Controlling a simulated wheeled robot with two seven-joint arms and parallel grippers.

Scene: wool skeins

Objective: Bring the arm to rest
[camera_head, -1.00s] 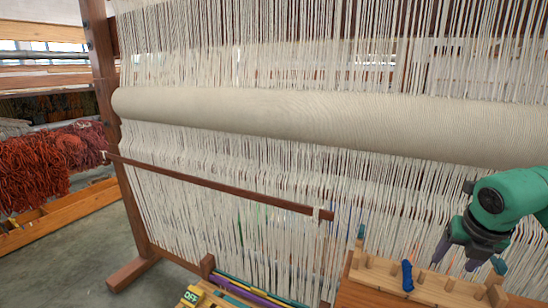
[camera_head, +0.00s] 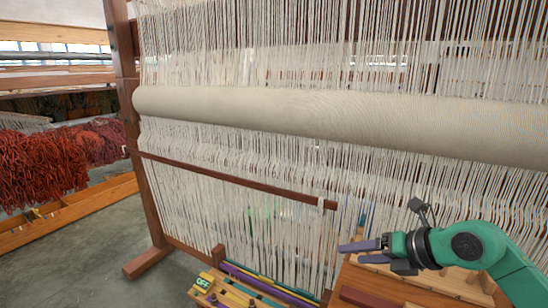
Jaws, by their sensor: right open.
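My right arm comes in from the lower right in green and black. Its right gripper (camera_head: 350,253) points to the left, with its two dark purple-grey fingers apart and nothing seen between them. It is over a wooden bench (camera_head: 440,285) at the lower right, in front of the loom's hanging threads. Whether it touches the bench cannot be told. My left gripper is out of view.
A large loom with a thick cream cloth roll (camera_head: 300,117) and a wooden bar (camera_head: 230,178) fills the back. Red wool (camera_head: 40,168) hangs at left. Grey floor (camera_head: 95,250) is clear.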

